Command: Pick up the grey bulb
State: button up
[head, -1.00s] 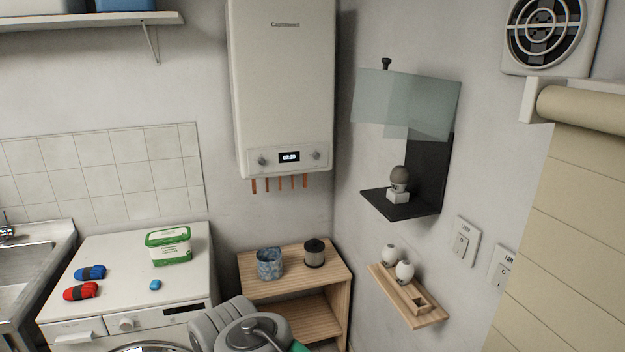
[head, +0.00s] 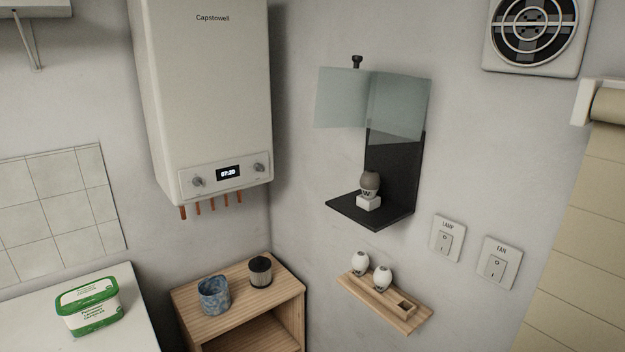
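The grey bulb (head: 370,181) sits upright on a small white block-like socket (head: 369,203). The socket stands on a black wall-mounted shelf (head: 352,211) with a black back plate. A pale see-through panel (head: 372,104) hangs above the bulb and covers the upper part of the back plate. The bulb itself is not covered from this side. My gripper is not in view.
A wooden wall rack (head: 414,320) below holds two white bulbs (head: 360,263) and has an empty square slot. Switches marked LAMP (head: 447,238) and FAN (head: 498,263) are to the right. A wooden cabinet (head: 187,300) carries a blue pot (head: 213,295) and a dark-lidded jar (head: 260,271).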

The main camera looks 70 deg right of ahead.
aim_at(370, 182)
jog(key=z, duration=0.05)
jog(key=i, duration=0.65)
jog(key=z, duration=2.4)
